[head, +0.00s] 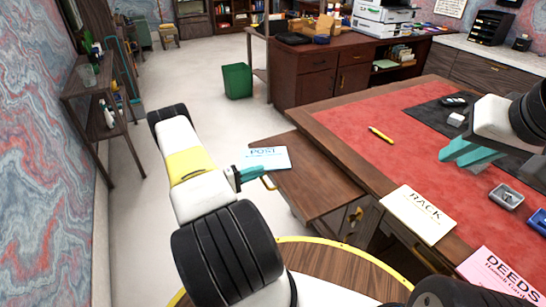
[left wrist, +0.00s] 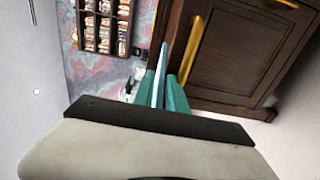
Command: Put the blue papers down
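The blue papers (head: 266,157), a light blue stack with "POST" on its face, are held out flat in the head view. My left gripper (head: 242,176) is shut on their left edge. They show over the left end of a low wooden cabinet top (head: 318,190); I cannot tell how high above it. In the left wrist view the papers (left wrist: 159,75) show as a thin blue edge between the teal fingers. My right gripper (head: 470,152) is over the right part of the desk, with no papers visible in it; whether its fingers are parted is unclear.
The red leather desk (head: 345,125) carries cream papers marked "RACK" (head: 418,214), pink papers marked "DEEDS" (head: 499,274), a yellow pen (head: 381,134) and a small metal tray (head: 506,197). A green bin (head: 237,81) stands on the floor behind. A shelf (head: 98,120) lines the left wall.

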